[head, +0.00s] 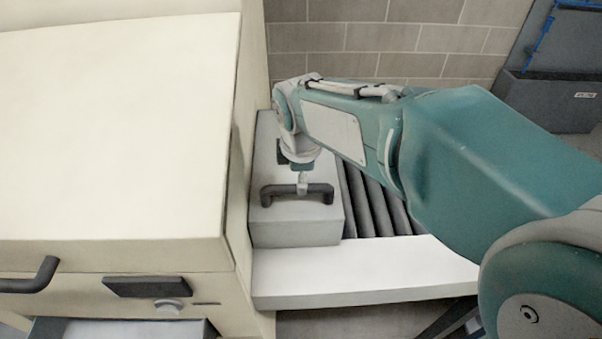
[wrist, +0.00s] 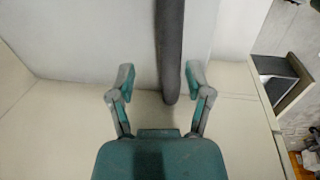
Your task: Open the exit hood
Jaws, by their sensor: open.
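The exit hood (head: 293,232) is a light grey box against the right side of a cream machine, over the near end of a roller conveyor. It appears lowered. Its dark bar handle (head: 322,192) sits on its front upper part. My gripper (head: 302,184) is at the middle of the handle, pointing down. In the wrist view my gripper (wrist: 158,77) is open, with a finger on each side of the dark handle bar (wrist: 169,45). The bar lies nearer the right finger, and I see a gap on both sides. The fingertips are small and partly hidden in the head view.
The cream machine (head: 110,130) fills the left, with another dark handle (head: 30,278) and a dark panel (head: 147,287) on its front. Conveyor rollers (head: 378,205) run right of the hood behind a white ledge (head: 350,268). A block wall (head: 400,38) stands behind.

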